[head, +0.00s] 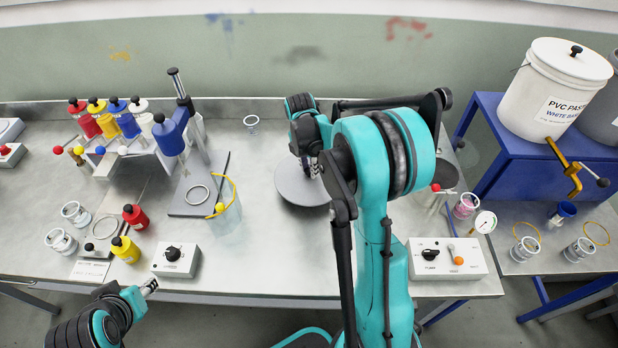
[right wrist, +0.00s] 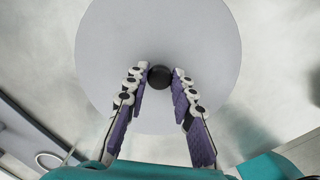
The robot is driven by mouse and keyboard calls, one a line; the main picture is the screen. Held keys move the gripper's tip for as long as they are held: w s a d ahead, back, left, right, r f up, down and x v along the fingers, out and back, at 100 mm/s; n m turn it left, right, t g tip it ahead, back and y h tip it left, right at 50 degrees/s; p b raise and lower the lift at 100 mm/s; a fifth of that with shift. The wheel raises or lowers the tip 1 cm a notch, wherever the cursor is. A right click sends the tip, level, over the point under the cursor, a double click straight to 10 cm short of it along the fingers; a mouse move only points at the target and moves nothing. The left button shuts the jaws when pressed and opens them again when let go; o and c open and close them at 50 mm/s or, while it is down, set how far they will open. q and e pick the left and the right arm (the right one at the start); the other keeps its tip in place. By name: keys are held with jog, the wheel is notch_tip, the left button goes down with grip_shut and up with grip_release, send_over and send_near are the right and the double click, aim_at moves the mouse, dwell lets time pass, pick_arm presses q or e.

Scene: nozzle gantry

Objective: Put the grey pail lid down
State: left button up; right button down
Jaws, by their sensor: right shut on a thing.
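The grey pail lid (head: 297,190) is a flat round disc over the middle of the steel bench, roughly level. I cannot tell whether it touches the bench or hangs just above it. In the right wrist view the lid (right wrist: 205,45) fills the top middle, with its black knob (right wrist: 159,77) between my fingertips. My right gripper (right wrist: 159,80) is shut on that knob. In the head view my right gripper (head: 309,166) is partly hidden behind my arm. My left gripper (head: 150,286) is at the bench's front left edge, away from the lid; its jaw opening is unclear.
A stand with a blue cylinder (head: 168,136) and several coloured bottles is farther left. A white pail (head: 554,88) with its own lid stands on the blue table at right. Bare bench lies around the lid.

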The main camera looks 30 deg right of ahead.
aim_at(308, 171)
jog(key=shift+f+b, duration=0.75)
jog(key=shift+f, duration=1.3)
jog(key=c, duration=1.3)
grip_release()
jog(key=shift+f, duration=0.1)
